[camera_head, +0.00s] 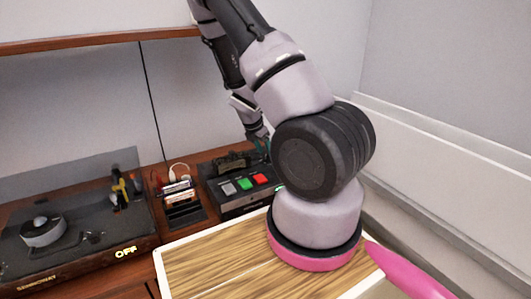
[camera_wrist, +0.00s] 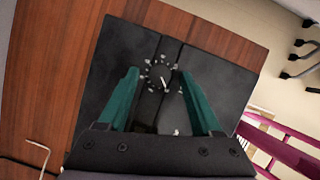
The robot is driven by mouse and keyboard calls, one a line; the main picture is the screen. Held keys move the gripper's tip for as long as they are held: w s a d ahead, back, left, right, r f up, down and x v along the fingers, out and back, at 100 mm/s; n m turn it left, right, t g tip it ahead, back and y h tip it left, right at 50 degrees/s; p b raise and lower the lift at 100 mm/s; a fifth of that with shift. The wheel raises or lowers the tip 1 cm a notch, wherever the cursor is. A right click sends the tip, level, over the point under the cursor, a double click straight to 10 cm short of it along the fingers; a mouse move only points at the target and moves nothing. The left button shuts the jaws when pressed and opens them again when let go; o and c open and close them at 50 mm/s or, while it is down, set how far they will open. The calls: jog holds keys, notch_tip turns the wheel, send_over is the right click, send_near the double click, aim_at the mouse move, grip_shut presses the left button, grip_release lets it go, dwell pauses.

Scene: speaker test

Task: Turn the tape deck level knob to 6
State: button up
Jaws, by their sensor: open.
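The tape deck (camera_head: 240,203) is a dark box with grey, green and red buttons, on the wooden cabinet in the head view. In the wrist view its dark top (camera_wrist: 215,75) carries a small dark level knob (camera_wrist: 161,77) with a white pointer line, ringed by white marks too small to read. The pointer slants toward the lower right of that picture. My gripper (camera_wrist: 160,72) is open, with one teal finger on each side of the knob. I cannot tell whether either finger touches it. In the head view my arm hides most of the gripper and part of the deck.
A turntable (camera_head: 85,255) marked OFF stands left of the deck. Cassettes in a holder (camera_head: 182,208) sit between them. A wooden board with a white rim (camera_head: 167,278) lies in front, under my arm. A white wall ledge (camera_head: 450,170) runs along the right.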

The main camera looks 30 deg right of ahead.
jog(key=shift+d+f, duration=0.2)
jog(key=shift+f, duration=0.2)
grip_shut()
